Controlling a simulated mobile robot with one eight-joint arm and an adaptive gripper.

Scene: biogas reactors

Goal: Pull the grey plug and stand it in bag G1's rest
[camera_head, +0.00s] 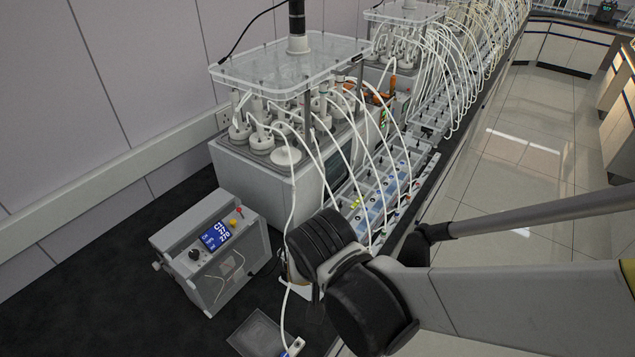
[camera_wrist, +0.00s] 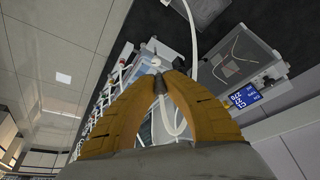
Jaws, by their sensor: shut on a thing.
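My gripper (camera_wrist: 161,76) shows in the wrist view with its two orange fingers closed together at the tips. It is shut on a small grey plug (camera_wrist: 159,84), mostly covered by the fingers. A white tube (camera_wrist: 167,118) hangs in a loop between the fingers below the plug. In the head view my dark wrist joint and arm hide the fingers and the plug. A flat dark pad with a pale rim, perhaps the bag (camera_head: 258,335), lies on the bench at the bottom. A small white and blue fitting (camera_head: 296,346) sits at its right. I cannot make out labels or the rest.
A grey instrument box (camera_head: 212,252) with a blue display stands left of my arm. The reactor unit (camera_head: 290,150) with white-capped bottles stands behind. A tray of blue-marked cells (camera_head: 385,190) with several white tubes runs along the bench edge. Dark bench at lower left is bare.

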